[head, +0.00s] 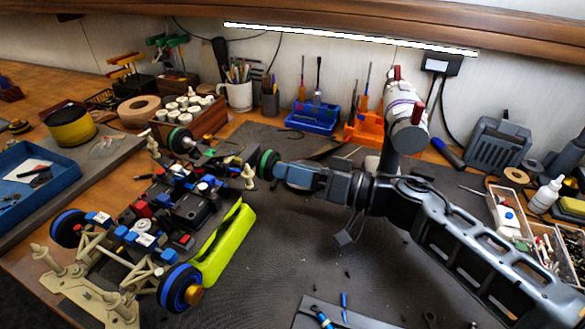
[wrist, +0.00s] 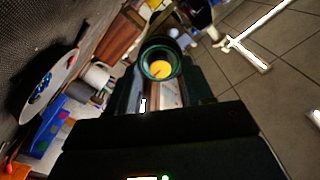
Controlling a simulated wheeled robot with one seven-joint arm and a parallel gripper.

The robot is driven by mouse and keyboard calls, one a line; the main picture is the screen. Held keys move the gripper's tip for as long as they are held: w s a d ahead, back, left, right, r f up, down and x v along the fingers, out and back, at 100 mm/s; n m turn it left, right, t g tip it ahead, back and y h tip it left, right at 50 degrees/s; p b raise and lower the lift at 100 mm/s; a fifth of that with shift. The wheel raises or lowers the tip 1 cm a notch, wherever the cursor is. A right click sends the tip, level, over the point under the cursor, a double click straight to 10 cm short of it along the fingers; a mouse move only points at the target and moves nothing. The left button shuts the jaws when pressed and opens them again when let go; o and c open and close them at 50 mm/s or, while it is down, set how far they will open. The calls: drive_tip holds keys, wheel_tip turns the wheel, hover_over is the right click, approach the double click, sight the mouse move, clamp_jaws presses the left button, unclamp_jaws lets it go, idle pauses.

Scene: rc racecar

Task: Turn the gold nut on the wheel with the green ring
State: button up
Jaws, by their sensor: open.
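The car chassis (head: 165,205) stands at the left of the bench in the head view. A wheel with a green ring (head: 265,163) is at its far right corner, right in front of my gripper (head: 279,169). In the wrist view the same green-ringed wheel (wrist: 146,62) is seen face on, with the gold nut (wrist: 161,69) at its middle. My gripper is open, pointing at the wheel's face. In the head view the nut is hidden by the gripper. I cannot tell whether the fingers touch the nut.
A second green-ringed wheel (head: 181,139) is on the chassis's far side. Blue-ringed wheels (head: 180,288) are at the near end. A yellow-green body shell (head: 222,243) lies beside the chassis. Tool holders (head: 312,117) stand behind. The dark mat (head: 285,245) in front is mostly clear.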

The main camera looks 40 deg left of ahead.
drive_tip(key=shift+a, duration=0.25)
clamp_jaws()
idle(0.3)
